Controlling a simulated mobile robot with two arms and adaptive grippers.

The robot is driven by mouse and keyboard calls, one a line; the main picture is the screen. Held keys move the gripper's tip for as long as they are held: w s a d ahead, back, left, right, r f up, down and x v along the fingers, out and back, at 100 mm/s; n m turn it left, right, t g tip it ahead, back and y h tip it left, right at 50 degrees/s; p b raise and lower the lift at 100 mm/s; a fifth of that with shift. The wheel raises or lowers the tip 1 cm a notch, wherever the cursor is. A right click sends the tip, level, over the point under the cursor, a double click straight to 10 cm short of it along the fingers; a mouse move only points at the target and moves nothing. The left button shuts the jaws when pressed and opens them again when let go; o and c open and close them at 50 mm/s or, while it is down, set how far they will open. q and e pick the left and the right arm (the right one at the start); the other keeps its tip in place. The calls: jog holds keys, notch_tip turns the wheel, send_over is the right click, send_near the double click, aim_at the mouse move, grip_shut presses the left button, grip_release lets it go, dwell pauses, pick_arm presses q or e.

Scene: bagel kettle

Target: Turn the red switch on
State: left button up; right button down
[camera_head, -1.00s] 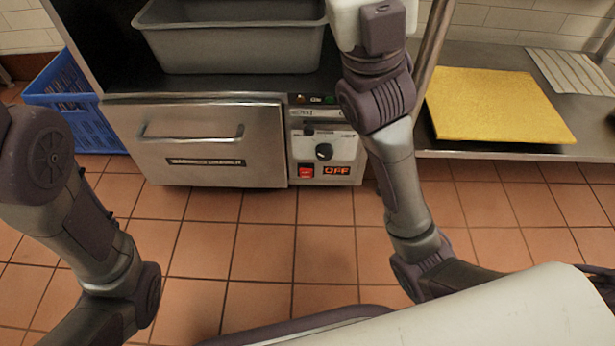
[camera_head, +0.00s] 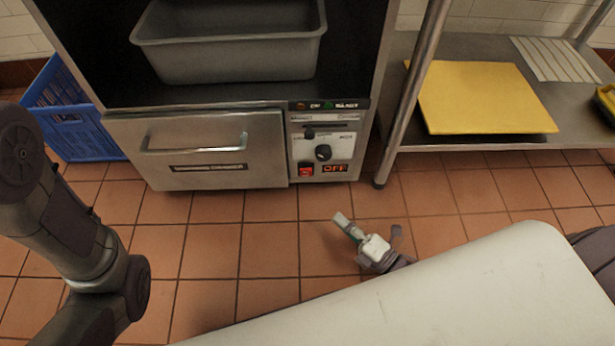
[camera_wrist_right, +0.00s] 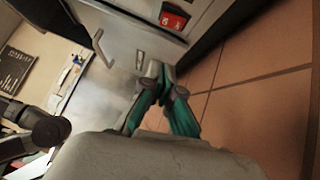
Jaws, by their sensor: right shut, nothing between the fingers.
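The red switch (camera_head: 306,170) sits low on the warmer's control panel (camera_head: 324,147), left of a small display (camera_head: 335,168) that reads OFF. It also shows in the right wrist view (camera_wrist_right: 174,19), near the top. My right gripper (camera_head: 342,219) is low in front of the panel, below and right of the switch, apart from it. In the right wrist view its green-sided fingers (camera_wrist_right: 163,75) are shut and empty, tips below the switch in the picture. My left arm comes in from the left; its gripper is out of view.
A drawer (camera_head: 205,150) with a bar handle is left of the panel, and a grey tub (camera_head: 230,45) stands above it. A blue crate (camera_head: 75,120) is at left. A steel table (camera_head: 480,145) with a yellow board (camera_head: 480,95) is at right. The tiled floor in front is clear.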

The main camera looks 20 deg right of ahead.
jog(key=shift+f, duration=0.1)
jog(key=b, duration=0.7)
send_near(301, 172)
jog(key=w+a, duration=0.4)
jog(key=shift+w+d+r+b, duration=0.25)
jog(key=shift+w+d+b, duration=0.25)
jog(key=shift+w, duration=0.25)
